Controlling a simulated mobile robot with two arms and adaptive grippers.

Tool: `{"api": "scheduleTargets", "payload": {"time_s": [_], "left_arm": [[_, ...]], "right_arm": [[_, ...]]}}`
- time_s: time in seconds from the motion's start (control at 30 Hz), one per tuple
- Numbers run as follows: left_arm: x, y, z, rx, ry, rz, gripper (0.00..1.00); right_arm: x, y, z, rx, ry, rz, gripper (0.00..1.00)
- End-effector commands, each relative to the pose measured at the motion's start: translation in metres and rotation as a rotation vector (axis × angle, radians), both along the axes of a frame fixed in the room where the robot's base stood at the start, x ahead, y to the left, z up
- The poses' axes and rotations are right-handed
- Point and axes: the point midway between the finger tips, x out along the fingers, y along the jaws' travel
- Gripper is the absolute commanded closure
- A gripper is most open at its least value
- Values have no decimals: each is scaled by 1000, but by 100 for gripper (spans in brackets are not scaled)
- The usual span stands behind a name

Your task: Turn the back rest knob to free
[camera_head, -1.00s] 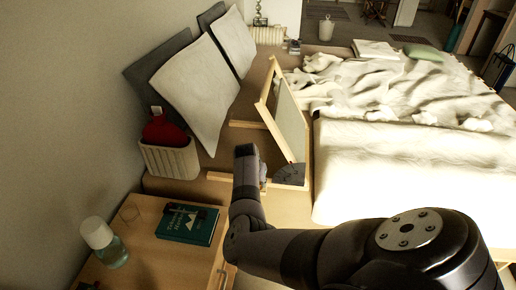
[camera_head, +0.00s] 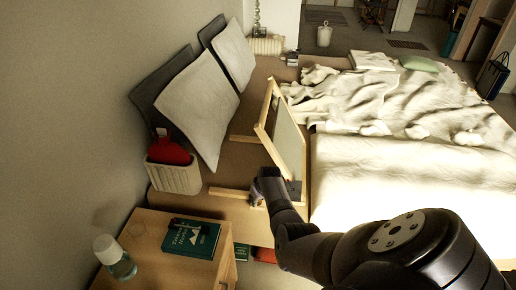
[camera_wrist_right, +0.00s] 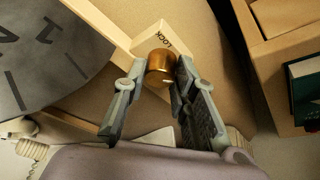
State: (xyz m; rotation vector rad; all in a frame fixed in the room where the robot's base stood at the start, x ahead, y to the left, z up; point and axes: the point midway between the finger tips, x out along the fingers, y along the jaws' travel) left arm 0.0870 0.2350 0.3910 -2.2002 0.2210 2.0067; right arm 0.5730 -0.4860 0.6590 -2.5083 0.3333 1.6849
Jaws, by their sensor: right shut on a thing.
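The back rest (camera_head: 284,128) is a tilted wooden-framed panel standing raised on the bed base. Its copper-coloured knob (camera_wrist_right: 159,66) shows in the right wrist view, in front of a pale plate marked LOCK (camera_wrist_right: 170,38). My right gripper (camera_wrist_right: 158,82) has a finger on each side of the knob and is shut on it. A grey dial with numerals (camera_wrist_right: 42,50) is left of the knob. In the head view my right gripper (camera_head: 262,188) is low beside the back rest's near end, and the knob is hidden there. My left gripper is not in view.
A nightstand (camera_head: 150,262) with a green book (camera_head: 192,238) and a bottle (camera_head: 115,258) stands front left. A basket (camera_head: 175,176) with a red item (camera_head: 170,150) is by the wall. Pillows (camera_head: 195,105) lean behind. White bedding (camera_head: 370,165) covers the right side.

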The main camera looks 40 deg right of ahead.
Motion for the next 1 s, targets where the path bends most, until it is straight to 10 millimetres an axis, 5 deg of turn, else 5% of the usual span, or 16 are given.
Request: {"api": "scheduleTargets", "payload": {"time_s": [0.5, 1.0], "left_arm": [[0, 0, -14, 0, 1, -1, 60], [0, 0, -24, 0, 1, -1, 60]], "right_arm": [[-2, -4, -3, -2, 4, 433, 100], [-1, -4, -1, -1, 3, 596, 100]]}}
